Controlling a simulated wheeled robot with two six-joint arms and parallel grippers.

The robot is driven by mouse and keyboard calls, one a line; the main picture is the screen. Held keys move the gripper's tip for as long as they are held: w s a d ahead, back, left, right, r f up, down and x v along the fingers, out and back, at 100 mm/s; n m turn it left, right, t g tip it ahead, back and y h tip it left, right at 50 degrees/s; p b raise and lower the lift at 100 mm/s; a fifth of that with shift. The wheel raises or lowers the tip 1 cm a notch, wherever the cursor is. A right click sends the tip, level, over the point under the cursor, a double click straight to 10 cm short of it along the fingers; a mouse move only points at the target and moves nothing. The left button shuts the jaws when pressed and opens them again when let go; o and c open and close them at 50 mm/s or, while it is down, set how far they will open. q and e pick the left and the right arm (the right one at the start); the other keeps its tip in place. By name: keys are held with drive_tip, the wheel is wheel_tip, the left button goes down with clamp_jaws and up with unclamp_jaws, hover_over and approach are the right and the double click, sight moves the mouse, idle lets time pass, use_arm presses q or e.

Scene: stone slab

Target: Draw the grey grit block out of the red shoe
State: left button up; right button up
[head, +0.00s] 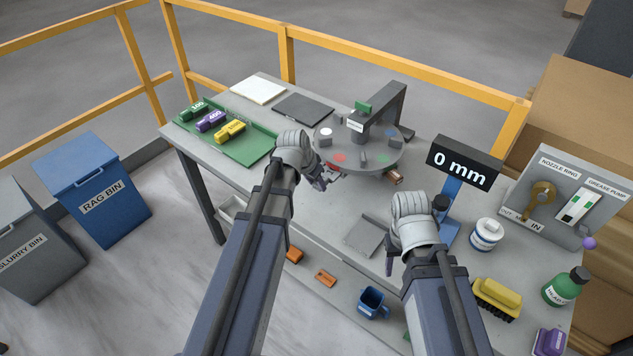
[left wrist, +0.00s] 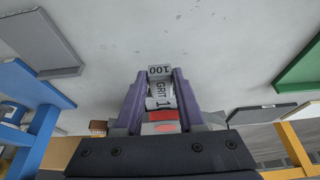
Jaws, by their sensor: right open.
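The grey grit block (left wrist: 160,87), marked GRIT and 100, lies between the purple fingers of my left gripper (left wrist: 161,80) in the left wrist view. Both fingers press against its sides. The red shoe (left wrist: 163,122) is right behind the block, in line with it; I cannot tell how much of the block sits inside it. In the head view my left gripper (head: 325,180) is at the near edge of the round grey disc (head: 350,168), and the block is mostly hidden there. My right gripper (head: 390,264) is open and empty above the front of the slab.
A green tray (head: 250,150) with several coloured blocks lies left. A flat grey tray (head: 366,238) lies between my arms. The 0 mm display (head: 464,163), a white tub (head: 486,236) and a yellow brush (head: 497,293) stand right.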

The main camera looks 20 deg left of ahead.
use_arm(q)
drive_tip(key=o, duration=0.5)
drive_tip(key=p+v, duration=0.7)
drive_tip(key=shift+r, duration=0.4)
use_arm(e)
wheel_tip(320, 180, up, 7)
use_arm(q)
drive_tip(key=s+d+f+g+y, duration=0.2)
drive_tip(key=s+d+g+y, duration=0.1)
drive_tip(key=s+d, duration=1.3)
drive_tip(key=shift+s+f+g+b, duration=0.25)
drive_tip(key=shift+g+b, duration=0.1)
drive_tip(key=shift+g, duration=0.55)
use_arm(e)
drive_tip(key=shift+f, duration=0.4)
